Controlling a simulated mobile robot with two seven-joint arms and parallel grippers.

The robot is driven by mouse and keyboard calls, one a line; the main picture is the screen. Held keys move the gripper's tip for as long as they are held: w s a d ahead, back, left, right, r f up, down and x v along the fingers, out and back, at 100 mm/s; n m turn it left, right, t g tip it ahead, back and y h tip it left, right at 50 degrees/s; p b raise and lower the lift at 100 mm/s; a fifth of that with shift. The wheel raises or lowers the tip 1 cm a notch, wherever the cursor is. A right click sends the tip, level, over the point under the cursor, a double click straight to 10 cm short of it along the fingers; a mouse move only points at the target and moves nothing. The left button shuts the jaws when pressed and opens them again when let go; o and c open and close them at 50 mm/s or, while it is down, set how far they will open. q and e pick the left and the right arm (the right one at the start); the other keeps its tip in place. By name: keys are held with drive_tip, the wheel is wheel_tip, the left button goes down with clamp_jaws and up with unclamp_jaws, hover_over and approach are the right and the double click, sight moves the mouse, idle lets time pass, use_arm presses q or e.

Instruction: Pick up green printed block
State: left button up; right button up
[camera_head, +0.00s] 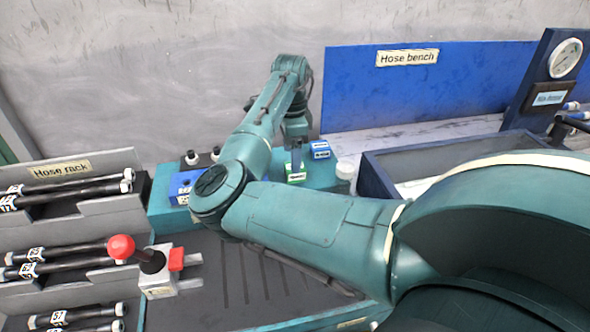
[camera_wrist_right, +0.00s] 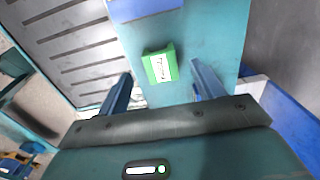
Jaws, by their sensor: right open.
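The green printed block (camera_head: 296,178) sits on the teal top (camera_head: 330,176) of the bench, with a white label on its face. In the right wrist view the green block (camera_wrist_right: 152,72) lies ahead of my right gripper, between the lines of its two fingers. My right gripper (camera_head: 296,158) is open and empty, pointing down just above the block. Its two blue fingers (camera_wrist_right: 160,68) are apart in the wrist view. Whether they reach down beside the block I cannot tell. My left gripper is not in view.
A white cap (camera_head: 345,170) and a dark blue tray (camera_head: 372,180) are to the right. A red-knobbed lever (camera_head: 152,262) and the hose rack (camera_head: 75,160) are at the left.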

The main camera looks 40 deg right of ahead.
wheel_tip(320, 180, down, 5)
drive_tip(key=shift+a+r, duration=0.1)
drive_tip(key=shift+a, duration=0.05)
drive_tip(key=shift+c, duration=0.6)
drive_tip(key=c, duration=0.9)
